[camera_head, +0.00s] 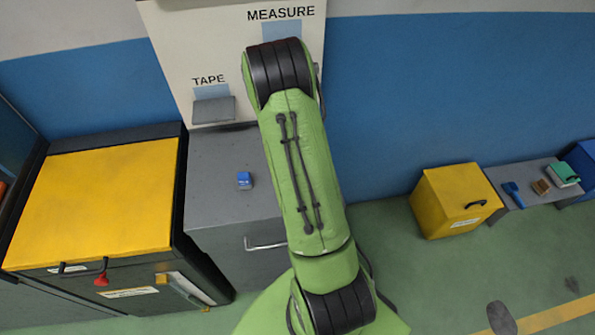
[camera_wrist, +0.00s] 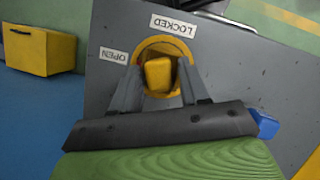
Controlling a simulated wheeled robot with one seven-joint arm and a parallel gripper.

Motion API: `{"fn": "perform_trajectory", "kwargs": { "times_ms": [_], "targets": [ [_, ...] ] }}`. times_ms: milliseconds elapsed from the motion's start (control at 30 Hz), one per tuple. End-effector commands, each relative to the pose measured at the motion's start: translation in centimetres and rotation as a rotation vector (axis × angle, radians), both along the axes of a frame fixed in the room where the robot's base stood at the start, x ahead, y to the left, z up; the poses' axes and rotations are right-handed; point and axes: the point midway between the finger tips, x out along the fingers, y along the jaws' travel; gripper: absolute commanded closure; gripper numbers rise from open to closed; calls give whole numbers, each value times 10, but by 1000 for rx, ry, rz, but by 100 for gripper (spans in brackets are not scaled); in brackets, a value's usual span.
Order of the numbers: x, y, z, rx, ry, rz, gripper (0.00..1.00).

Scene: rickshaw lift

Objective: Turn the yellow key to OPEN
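In the wrist view the yellow key (camera_wrist: 158,75) stands inside a yellow ring (camera_wrist: 163,44) on a grey surface. A LOCKED label (camera_wrist: 173,26) sits above the ring and an OPEN label (camera_wrist: 114,55) to its left; both read upside down. I cannot tell which label the key points at. My gripper (camera_wrist: 159,68) has one finger on each side of the key, with narrow gaps showing beside it. It looks open around the key; contact is not clear. In the head view my arm hides the key and my gripper.
A blue block (camera_head: 245,180) lies on the grey cabinet (camera_head: 215,165) left of my arm. A yellow-topped cabinet (camera_head: 100,200) stands further left, a yellow box (camera_head: 455,200) to the right. A board with TAPE and MEASURE labels (camera_head: 180,45) hangs on the wall behind.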

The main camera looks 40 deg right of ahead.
Motion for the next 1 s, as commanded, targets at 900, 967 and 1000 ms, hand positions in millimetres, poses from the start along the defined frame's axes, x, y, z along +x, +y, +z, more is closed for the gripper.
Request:
{"fn": "perform_trajectory", "kwargs": {
  "times_ms": [900,967,1000],
  "targets": [
    [48,-9,118,-3,-5,0,37],
    [52,-9,129,-3,-3,-1,37],
    [55,-10,135,-3,-3,-1,37]
  ]
}}
